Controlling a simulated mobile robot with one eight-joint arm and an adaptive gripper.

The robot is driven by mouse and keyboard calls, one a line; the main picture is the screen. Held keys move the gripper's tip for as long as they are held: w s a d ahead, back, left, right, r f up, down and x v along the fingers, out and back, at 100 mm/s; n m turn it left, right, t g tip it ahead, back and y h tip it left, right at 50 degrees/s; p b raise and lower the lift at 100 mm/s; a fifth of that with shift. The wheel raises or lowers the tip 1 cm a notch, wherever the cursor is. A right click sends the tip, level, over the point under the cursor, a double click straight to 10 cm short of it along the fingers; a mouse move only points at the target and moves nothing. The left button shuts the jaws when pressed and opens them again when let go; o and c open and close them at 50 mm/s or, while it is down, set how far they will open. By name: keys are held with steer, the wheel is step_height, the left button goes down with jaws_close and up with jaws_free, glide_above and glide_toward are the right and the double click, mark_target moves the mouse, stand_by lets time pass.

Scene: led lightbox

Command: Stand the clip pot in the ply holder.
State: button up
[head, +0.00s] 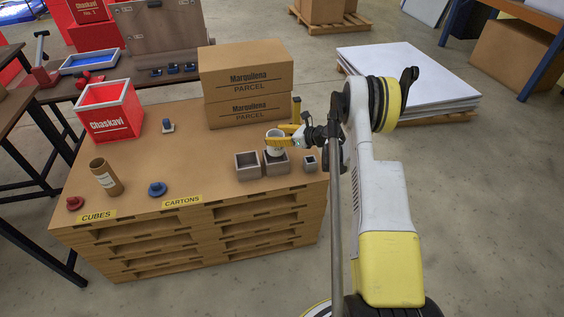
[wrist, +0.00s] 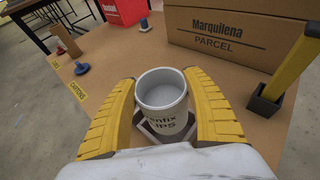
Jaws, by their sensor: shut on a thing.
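The clip pot (head: 275,148) is a white, open-topped cylinder with dark lettering, and looks empty and upright. My gripper (head: 290,135) is shut on it, with a yellow finger on each side in the wrist view, where the pot (wrist: 162,100) fills the middle. A square grey-brown holder (head: 278,168) is directly under the pot, and its rim (wrist: 150,138) shows around the pot's lower part. Whether the pot's base rests inside it is hidden. A similar empty square holder (head: 248,172) stands beside it to the left. I cannot tell which is ply.
A smaller dark-centred holder (head: 309,164) stands just right. Stacked Marquilena cartons (head: 245,80) stand behind, with a yellow post (head: 296,108) beside them. A red Chaskavi bin (head: 110,118), a brown tube (head: 106,178) and a blue knob (head: 157,189) are left.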

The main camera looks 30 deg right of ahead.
mark_target(275, 153)
step_height(275, 153, down, 10)
steer(key=b, duration=0.3)
steer(key=shift+w+r+b, duration=0.1)
steer(key=shift+r+b, duration=0.1)
steer(key=shift+b, duration=0.2)
steer(key=shift+a+r, duration=0.1)
steer(key=shift+r, duration=0.05)
steer(key=o, duration=1.1)
